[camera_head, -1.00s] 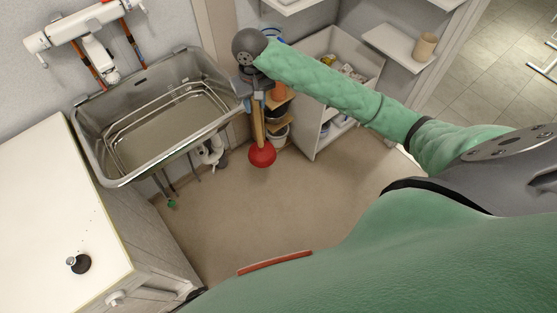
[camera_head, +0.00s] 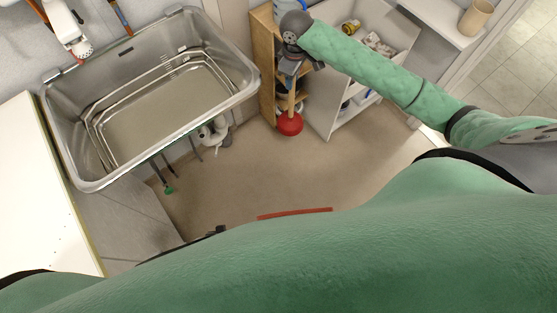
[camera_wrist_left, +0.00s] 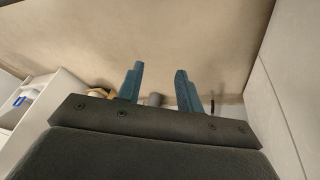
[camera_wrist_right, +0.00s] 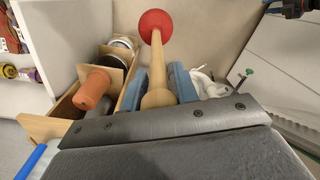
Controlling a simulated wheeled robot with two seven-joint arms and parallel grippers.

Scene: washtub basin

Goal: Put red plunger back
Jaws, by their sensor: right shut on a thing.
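The red plunger (camera_head: 289,123) hangs cup-down from my right gripper (camera_head: 291,74) in the head view, in front of the wooden shelf. In the right wrist view, its wooden handle (camera_wrist_right: 158,60) runs between the blue fingers of my right gripper (camera_wrist_right: 163,88), which is shut on it, with the red cup (camera_wrist_right: 155,24) beyond. The wooden shelf (camera_head: 264,70) stands behind the plunger; the right wrist view also shows the shelf (camera_wrist_right: 45,128). In the left wrist view, my left gripper (camera_wrist_left: 160,85) has its fingers apart with nothing held between them.
The metal basin (camera_head: 172,152) is at left, with drain pipes (camera_head: 212,132) beneath. A white cabinet (camera_head: 325,100) with items stands right of the wooden shelf. An orange cylinder (camera_wrist_right: 91,89) sits on the shelf. The floor (camera_head: 270,175) in front is mostly clear.

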